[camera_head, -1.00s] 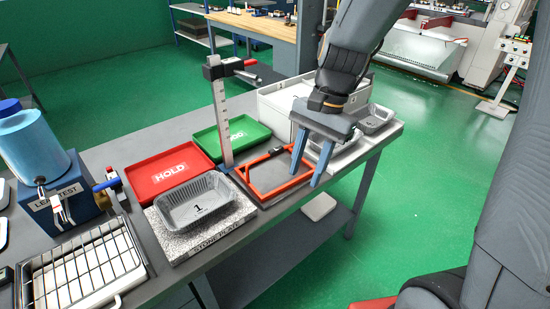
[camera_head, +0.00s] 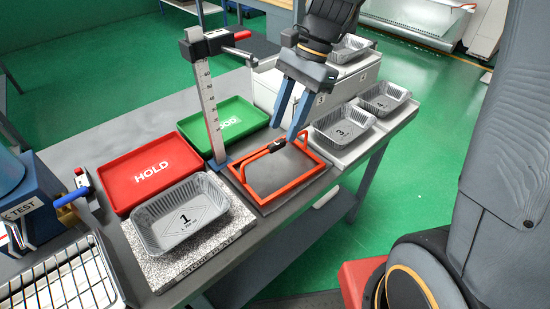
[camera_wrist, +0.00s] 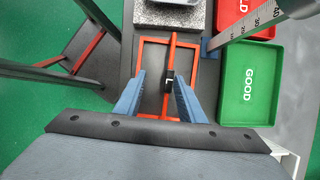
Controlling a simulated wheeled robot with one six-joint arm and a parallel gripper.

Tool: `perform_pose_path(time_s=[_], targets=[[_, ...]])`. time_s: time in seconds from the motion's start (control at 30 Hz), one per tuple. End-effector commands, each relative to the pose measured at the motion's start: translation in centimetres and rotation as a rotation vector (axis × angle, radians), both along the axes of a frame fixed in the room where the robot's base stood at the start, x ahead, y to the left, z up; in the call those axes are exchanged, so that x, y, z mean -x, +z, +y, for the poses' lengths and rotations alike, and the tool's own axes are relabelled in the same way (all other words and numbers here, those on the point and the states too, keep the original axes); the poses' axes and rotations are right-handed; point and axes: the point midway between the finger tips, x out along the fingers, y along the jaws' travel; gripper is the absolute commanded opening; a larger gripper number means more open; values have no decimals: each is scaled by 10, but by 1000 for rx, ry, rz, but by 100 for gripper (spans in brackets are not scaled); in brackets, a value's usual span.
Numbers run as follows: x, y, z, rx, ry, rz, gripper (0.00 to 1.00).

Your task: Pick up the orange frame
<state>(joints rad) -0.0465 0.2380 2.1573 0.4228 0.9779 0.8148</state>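The orange frame (camera_head: 298,188) lies flat on a dark grey plate on the bench, right of the tray marked 1. Its raised orange handle bar has a black grip (camera_head: 277,145) marked L. In the wrist view the frame (camera_wrist: 152,41) is below my gripper, and the black grip (camera_wrist: 169,80) shows between the two blue fingers. My gripper (camera_head: 286,131) is open and empty, its fingertips close to the black grip. I cannot tell whether the fingers touch it.
A measuring post (camera_head: 210,115) stands just left of the frame. Foil tray 1 (camera_head: 150,240) sits on a stone plate; foil tray 3 (camera_head: 316,126) is to the right. The red HOLD tray (camera_head: 120,202) and green GOOD tray (camera_head: 190,128) lie behind. A white box (camera_head: 350,85) stands at the back.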

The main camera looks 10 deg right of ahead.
Motion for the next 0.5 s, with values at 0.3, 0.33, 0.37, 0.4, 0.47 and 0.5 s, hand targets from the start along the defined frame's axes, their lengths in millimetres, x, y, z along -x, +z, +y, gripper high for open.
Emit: perform_pose_path(time_s=[0.3, 0.33, 0.37, 0.4, 0.47, 0.5], targets=[[-10, -37, 3, 0, 6, 0, 36], [-10, -39, 3, 0, 6, 0, 36], [-11, -42, 3, 0, 6, 0, 36], [-12, -44, 3, 0, 6, 0, 36], [-12, -46, 3, 0, 7, 0, 36], [-12, -48, 3, 0, 7, 0, 36]])
